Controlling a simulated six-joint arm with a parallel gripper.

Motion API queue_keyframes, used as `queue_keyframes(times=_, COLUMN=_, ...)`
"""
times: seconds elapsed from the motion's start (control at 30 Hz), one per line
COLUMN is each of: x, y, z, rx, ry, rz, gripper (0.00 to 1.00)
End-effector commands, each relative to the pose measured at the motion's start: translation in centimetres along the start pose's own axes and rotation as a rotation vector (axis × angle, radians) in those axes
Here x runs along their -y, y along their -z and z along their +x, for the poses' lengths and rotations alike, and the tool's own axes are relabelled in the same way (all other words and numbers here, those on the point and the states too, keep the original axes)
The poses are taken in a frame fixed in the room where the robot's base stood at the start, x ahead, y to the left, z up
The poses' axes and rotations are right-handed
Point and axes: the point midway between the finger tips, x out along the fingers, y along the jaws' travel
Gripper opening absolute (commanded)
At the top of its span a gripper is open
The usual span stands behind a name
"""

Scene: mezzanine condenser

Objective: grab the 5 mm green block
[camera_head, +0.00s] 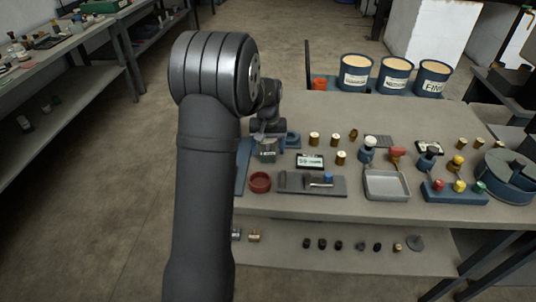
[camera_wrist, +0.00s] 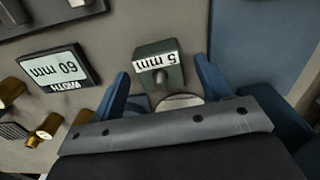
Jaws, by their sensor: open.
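The green block (camera_wrist: 162,76) is dark green with a white "5 mm" label and a small knob on the side facing my gripper. In the wrist view it lies between the ends of my gripper's two blue fingers (camera_wrist: 160,66). The fingers are open, with a visible gap on each side of the block. In the head view the block (camera_head: 267,156) stands on the table just below my gripper (camera_head: 267,139). A pale round thing behind the gripper body is partly hidden.
A display (camera_wrist: 57,70) reading "60 mm" is left of the block in the wrist view. In the head view, a red dish (camera_head: 260,182) and a dark tray (camera_head: 298,184) are nearby. A grey tray (camera_head: 387,193) is farther right.

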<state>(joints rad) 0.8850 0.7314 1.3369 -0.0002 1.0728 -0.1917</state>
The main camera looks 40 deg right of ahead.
Motion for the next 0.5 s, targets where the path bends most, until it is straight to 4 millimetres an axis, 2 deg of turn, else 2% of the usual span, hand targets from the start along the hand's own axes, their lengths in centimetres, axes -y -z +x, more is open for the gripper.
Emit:
queue_keyframes(times=0.07, x=0.01, y=0.01, z=-0.02, rx=0.0, ry=0.0, rz=0.0, gripper=0.69)
queue_keyframes(times=0.33, x=0.01, y=0.01, z=-0.05, rx=0.0, ry=0.0, rz=0.0, gripper=0.16)
queue_keyframes(times=0.5, x=0.0, y=0.03, z=-0.09, rx=-0.001, ry=0.0, rz=0.0, gripper=0.16)
